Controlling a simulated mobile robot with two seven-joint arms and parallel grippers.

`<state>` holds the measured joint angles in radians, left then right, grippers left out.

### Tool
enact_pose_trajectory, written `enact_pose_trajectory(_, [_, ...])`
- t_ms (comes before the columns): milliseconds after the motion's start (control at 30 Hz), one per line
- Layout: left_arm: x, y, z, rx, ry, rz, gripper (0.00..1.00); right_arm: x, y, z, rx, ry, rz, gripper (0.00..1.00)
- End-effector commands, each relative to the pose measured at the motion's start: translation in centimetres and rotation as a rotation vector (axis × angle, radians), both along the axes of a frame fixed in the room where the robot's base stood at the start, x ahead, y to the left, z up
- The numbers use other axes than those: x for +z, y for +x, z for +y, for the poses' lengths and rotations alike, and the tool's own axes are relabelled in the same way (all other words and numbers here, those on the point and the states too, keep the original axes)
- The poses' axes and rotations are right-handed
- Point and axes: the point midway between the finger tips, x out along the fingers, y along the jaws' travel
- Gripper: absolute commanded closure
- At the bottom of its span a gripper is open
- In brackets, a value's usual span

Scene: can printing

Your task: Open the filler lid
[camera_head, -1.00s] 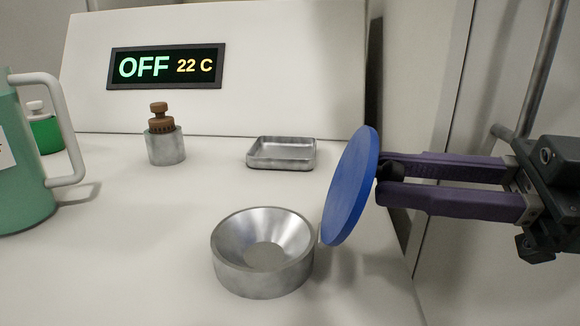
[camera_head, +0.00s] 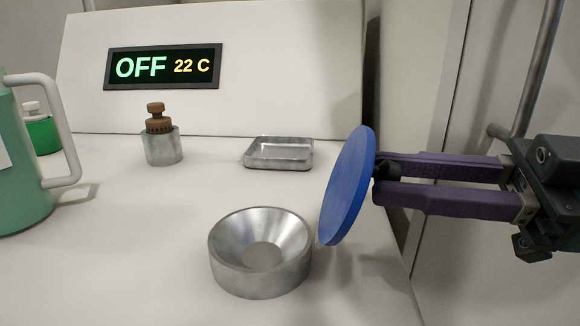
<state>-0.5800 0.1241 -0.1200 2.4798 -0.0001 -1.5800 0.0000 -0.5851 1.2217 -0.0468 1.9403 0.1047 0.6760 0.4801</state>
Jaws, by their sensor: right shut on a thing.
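The blue filler lid (camera_head: 346,187) is a round disc standing steeply tilted at the right rim of the metal filler funnel (camera_head: 230,268). The funnel's bowl is uncovered and looks empty. My right gripper (camera_head: 384,182) comes in from the right, its purple fingers closed on a small dark knob on the lid's right face. Whether the lid's lower edge touches the funnel rim is hard to tell. My left gripper does not show.
A green jug (camera_head: 22,160) with a grey handle stands at the left edge. A brown-topped knob in a metal cup (camera_head: 163,147) and a shallow metal tray (camera_head: 279,153) sit behind the funnel. A display (camera_head: 163,66) reads OFF 22 C. The right wall is close to my arm.

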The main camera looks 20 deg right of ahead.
Motion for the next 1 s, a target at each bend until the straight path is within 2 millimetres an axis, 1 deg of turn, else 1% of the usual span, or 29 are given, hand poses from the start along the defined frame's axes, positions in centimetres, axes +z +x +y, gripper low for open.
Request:
enact_pose_trajectory(100, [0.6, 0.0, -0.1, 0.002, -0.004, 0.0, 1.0, 0.3, 0.0, 0.1, 0.001, -0.01, 0.006, 1.0])
enact_pose_trajectory(167, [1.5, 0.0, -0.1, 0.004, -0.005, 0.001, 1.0, 0.8, 0.2, 0.2, 0.001, -0.03, 0.017, 1.0])
enact_pose_trajectory(233, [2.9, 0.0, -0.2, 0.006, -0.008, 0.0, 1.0, 1.4, 0.3, 0.4, 0.002, -0.063, 0.037, 1.0])
enact_pose_trajectory(300, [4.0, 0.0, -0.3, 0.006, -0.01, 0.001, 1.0, 1.7, 0.4, 0.6, 0.003, -0.101, 0.061, 1.0])
enact_pose_trajectory(400, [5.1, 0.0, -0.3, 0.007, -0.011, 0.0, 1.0, 1.8, 0.5, 0.8, 0.002, -0.149, 0.089, 1.0])
enact_pose_trajectory(500, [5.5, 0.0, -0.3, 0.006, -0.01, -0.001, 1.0, 1.6, 0.5, 0.9, 0.001, -0.174, 0.107, 1.0])
enact_pose_trajectory(800, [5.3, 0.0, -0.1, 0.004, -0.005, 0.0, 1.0, 1.2, 0.5, 0.9, 0.0, -0.179, 0.111, 1.0])
enact_pose_trajectory(833, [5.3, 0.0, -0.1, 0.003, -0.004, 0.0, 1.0, 1.2, 0.5, 0.9, 0.0, -0.179, 0.111, 0.7])
enact_pose_trajectory(1000, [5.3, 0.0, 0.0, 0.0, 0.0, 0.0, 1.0, 1.2, 0.5, 0.9, 0.0, -0.179, 0.111, 0.51])
